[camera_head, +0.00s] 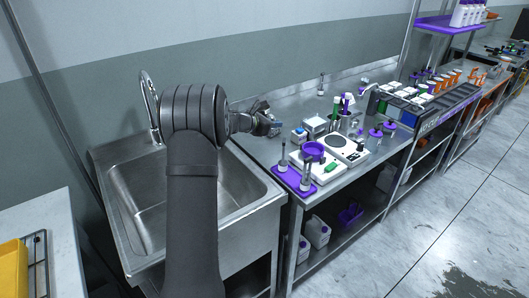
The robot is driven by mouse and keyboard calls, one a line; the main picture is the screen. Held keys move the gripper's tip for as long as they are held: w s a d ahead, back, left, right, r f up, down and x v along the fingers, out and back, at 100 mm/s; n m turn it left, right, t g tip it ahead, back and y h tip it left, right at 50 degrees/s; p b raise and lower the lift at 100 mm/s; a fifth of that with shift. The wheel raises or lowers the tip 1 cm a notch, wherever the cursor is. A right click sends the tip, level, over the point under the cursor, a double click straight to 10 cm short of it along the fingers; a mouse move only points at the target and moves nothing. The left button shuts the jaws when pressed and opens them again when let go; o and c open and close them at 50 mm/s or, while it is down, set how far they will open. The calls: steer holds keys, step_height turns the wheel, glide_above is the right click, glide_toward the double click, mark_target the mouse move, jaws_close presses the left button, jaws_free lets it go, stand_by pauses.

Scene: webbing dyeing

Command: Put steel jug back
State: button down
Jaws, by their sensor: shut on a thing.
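My gripper (270,122) is above the left end of the steel bench, just right of the sink. It is shut on a small grey metallic thing, which looks like the steel jug (261,106). The wrist and fingers hide most of it, so its shape and tilt are hard to tell. I cannot tell whether it touches the bench top.
The steel sink (265,192) with a tall tap (149,100) is at left. Right of my gripper stand a purple tray (294,183) with upright tools, a purple bowl (313,150), a hotplate (341,146) and small boxes. A dark rack (435,118) stands farther right.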

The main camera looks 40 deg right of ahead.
steer(key=f, duration=0.9)
steer(key=shift+s+d+f, duration=0.35)
steer(key=shift+s, duration=0.05)
steer(key=c, duration=1.6)
jaws_free()
steer(key=v, duration=1.2)
steer(key=shift+w, duration=0.1)
steer(key=x, duration=1.2)
